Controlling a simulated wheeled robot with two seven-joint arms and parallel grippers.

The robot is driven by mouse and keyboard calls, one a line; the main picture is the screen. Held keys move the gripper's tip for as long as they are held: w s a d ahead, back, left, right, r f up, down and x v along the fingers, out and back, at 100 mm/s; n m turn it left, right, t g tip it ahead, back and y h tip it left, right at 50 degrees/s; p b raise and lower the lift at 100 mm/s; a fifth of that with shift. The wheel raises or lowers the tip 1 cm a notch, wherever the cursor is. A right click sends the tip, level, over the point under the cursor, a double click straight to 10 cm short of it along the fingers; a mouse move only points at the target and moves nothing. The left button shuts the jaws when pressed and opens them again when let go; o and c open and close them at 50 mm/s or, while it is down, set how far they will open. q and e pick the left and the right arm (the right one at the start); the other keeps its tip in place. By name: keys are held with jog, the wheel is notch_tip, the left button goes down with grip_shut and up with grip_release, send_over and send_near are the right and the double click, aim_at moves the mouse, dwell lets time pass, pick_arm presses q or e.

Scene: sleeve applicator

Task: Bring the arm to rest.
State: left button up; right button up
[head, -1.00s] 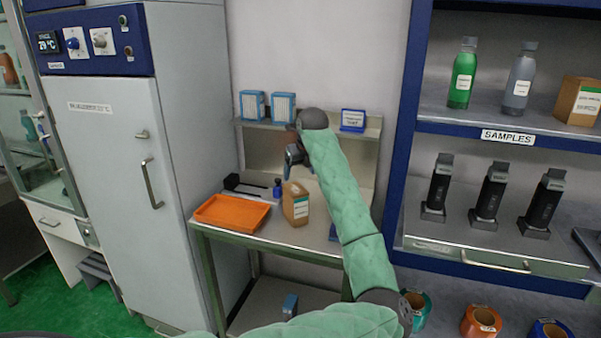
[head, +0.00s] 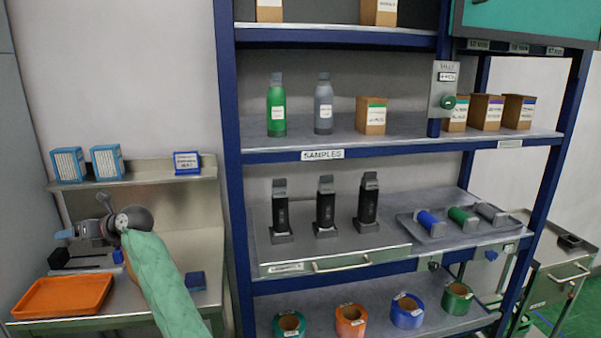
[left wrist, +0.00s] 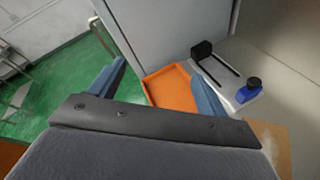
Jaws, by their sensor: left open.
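My left arm, in a green quilted sleeve, reaches up from the bottom left of the head view. Its left gripper (head: 72,234) is above the back of the steel bench (head: 100,322), its fingers pointing left. In the left wrist view the two blue fingers of the left gripper (left wrist: 157,90) are spread wide, with nothing between them. The orange tray (head: 62,296) lies on the bench below, and also shows beyond the fingers in the left wrist view (left wrist: 168,90). My right gripper is in neither view.
A bench shelf with blue-white boxes (head: 107,161) is behind the gripper. A blue rack (head: 228,200) with bottles, black devices and tape rolls stands right of the arm.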

pick_arm(q)
jog(key=s+d+r+m+t+y, duration=0.1)
jog(key=d+r+m+t+y, duration=0.15)
jog(key=d+m+t, duration=0.5)
jog(key=s+d+r+m+t+y, duration=0.1)
jog(key=s+d+r+m+t, duration=0.3)
jog(key=m+t, duration=0.6)
jog(key=s+d+f+m+t+h, duration=0.1)
jog(key=d+f+m+h, duration=1.6)
jog(key=d+m+h, duration=0.55)
jog(key=s+d+f+m+g, duration=0.3)
jog(key=s+f+m+g, duration=0.15)
jog(key=s+f, duration=0.4)
jog(key=s+d+f+m+g, duration=0.3)
jog(key=s+f+g, duration=0.3)
jog(key=f, duration=0.4)
jog(key=s+f+m+g+y, duration=0.1)
jog(key=s+f+g+y, duration=0.2)
jog(key=s, duration=0.7)
jog(key=s+f+m+g+y, duration=0.1)
jog(key=s+f+g, duration=0.3)
jog(key=s, duration=0.6)
jog(key=s+d+f, duration=0.1)
jog(key=d+f, duration=0.1)
jog(key=f, duration=1.3)
jog(key=s+d+f, duration=0.2)
jog(key=f, duration=1.3)
jog(key=shift+f+g+h, duration=0.25)
jog(key=shift+g+h, duration=0.05)
jog(key=shift+g, duration=0.1)
